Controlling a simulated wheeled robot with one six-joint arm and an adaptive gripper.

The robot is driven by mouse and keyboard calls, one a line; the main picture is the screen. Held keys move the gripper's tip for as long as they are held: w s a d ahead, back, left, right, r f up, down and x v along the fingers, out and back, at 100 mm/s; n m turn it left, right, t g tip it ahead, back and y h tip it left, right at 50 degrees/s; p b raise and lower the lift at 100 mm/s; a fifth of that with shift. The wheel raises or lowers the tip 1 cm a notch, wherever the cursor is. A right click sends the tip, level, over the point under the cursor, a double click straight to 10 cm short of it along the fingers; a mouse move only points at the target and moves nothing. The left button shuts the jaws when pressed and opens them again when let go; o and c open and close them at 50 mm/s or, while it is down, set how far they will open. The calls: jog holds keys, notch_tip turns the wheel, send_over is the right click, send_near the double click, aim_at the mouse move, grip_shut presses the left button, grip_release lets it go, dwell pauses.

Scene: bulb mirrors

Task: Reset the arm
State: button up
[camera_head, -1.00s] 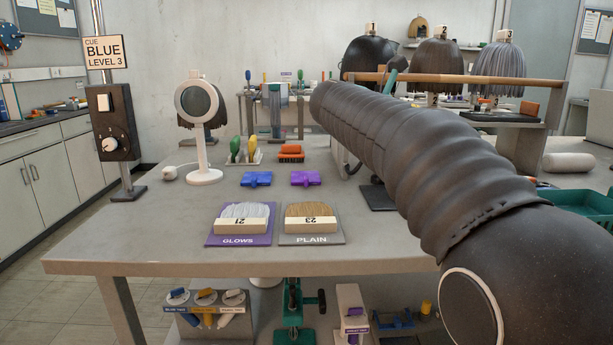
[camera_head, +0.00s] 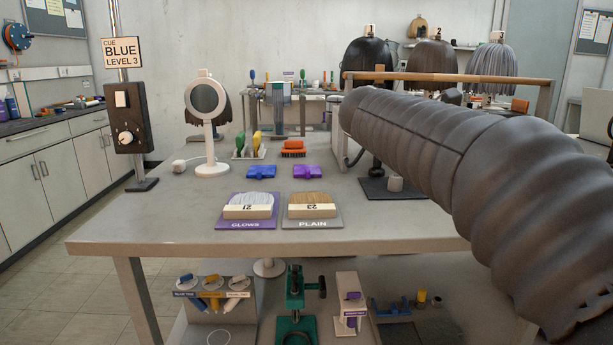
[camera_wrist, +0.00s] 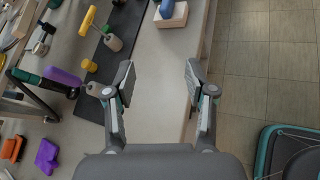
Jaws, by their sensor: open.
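My gripper (camera_wrist: 158,88) is open and empty in the wrist view, its two fingers spread wide above the table edge. Nothing is between the fingers except bare table surface below. In the head view my dark ribbed arm crosses the right side, and the gripper itself is hidden there.
The table (camera_head: 130,232) carries a round mirror (camera_head: 208,98), a GLOWS pad (camera_head: 245,224), a PLAIN pad (camera_head: 312,224), blue clamp (camera_head: 262,172) and purple clamp (camera_head: 306,172). A switch post (camera_head: 126,118) stands left.

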jog(key=s+a+f+m+y, duration=0.3)
jog(key=s+f+m, duration=0.3)
jog(key=s+f, duration=0.2)
jog(key=s+a+f+m+y, duration=0.3)
jog(key=s+f+m, duration=0.3)
jog(key=s+f, duration=0.2)
jog(key=s+a+f+m+y, duration=0.3)
jog(key=s+f+m, duration=0.3)
jog(key=s+f, duration=0.2)
jog(key=shift+s+a+f+m+g+y, duration=0.2)
jog(key=shift+s+m+g+y, duration=0.1)
jog(key=shift+s+y, duration=0.65)
